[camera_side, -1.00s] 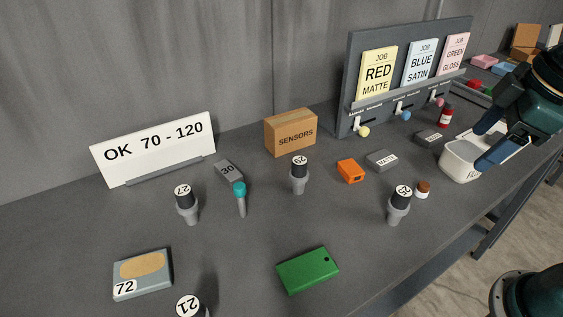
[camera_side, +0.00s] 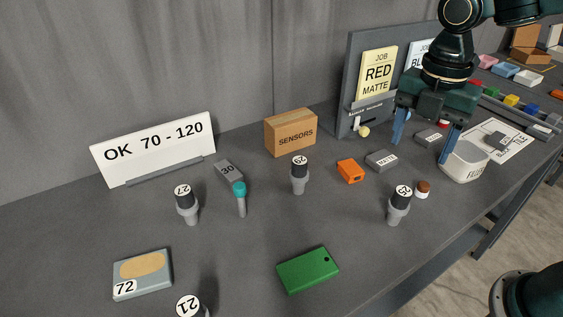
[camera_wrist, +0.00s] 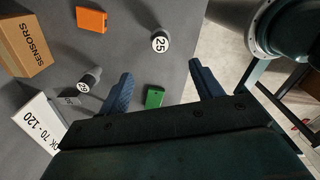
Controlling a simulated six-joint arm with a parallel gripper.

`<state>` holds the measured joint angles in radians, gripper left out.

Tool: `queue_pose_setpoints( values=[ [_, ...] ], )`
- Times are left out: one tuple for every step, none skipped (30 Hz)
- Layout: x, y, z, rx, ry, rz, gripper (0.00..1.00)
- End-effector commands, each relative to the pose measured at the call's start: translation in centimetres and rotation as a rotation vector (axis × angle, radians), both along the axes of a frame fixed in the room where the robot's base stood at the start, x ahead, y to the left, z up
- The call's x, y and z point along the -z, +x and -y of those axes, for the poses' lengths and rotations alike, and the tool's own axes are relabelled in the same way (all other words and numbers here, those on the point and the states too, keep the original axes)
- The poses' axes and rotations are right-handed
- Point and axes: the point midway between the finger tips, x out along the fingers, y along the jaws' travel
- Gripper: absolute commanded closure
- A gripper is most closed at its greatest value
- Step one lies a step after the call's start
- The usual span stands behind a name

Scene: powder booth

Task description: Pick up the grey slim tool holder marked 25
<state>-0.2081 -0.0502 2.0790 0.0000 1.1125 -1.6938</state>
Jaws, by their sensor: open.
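The tool holder marked 25 (camera_side: 397,208) stands upright on the grey table, with a black top, a white number disc and a grey slim lower part. It also shows in the wrist view (camera_wrist: 160,42), above and between the fingers in the picture. My gripper (camera_side: 425,145) is open and empty, raised above the table behind and to the right of that holder, with its blue fingers apart. Similar holders marked 29 or 62 (camera_side: 299,177), 27 (camera_side: 187,206) and 21 (camera_side: 190,307) stand to the left; the middle one's number is hard to read.
A small brown-capped jar (camera_side: 422,189) stands close beside holder 25. A white bin (camera_side: 464,164) is behind it to the right. An orange block (camera_side: 350,171), a grey block (camera_side: 381,161) and a green box (camera_side: 307,270) lie around it. The job board (camera_side: 352,75) stands at the back.

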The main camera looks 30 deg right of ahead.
Motion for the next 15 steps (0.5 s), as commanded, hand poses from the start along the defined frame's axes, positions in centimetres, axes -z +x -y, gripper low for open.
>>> queue_pose_setpoints(
  values=[
    [0.0, 0.0, 0.0, -0.005, 0.0, -0.001, 0.35],
    [0.0, 0.0, 0.0, -0.006, 0.0, -0.001, 0.35],
    [0.0, 0.0, 0.0, -0.006, 0.0, -0.001, 0.35],
    [0.1, 0.0, 0.0, -0.006, 0.0, -0.001, 0.35],
    [0.1, 0.0, 0.0, -0.005, 0.0, -0.001, 0.35],
    [0.2, 0.0, 0.0, -0.005, -0.001, -0.002, 0.35],
    [0.4, 0.0, 0.0, -0.005, -0.001, -0.002, 0.35],
    [0.5, 0.0, 0.0, -0.004, -0.001, -0.002, 0.35],
    [0.8, 0.0, 0.0, -0.004, -0.001, -0.003, 0.35],
    [1.1, 0.0, 0.0, -0.004, 0.0, -0.004, 0.35],
    [1.4, 0.0, 0.0, -0.004, 0.0, -0.004, 0.35],
    [1.8, 0.0, 0.0, -0.003, 0.0, -0.004, 0.35],
    [2.2, 0.0, 0.0, -0.003, -0.001, -0.005, 0.35],
    [2.6, -0.1, 0.0, -0.003, -0.001, -0.005, 0.35],
    [3.2, -0.1, 0.0, -0.003, -0.001, -0.005, 0.35]
  ],
)
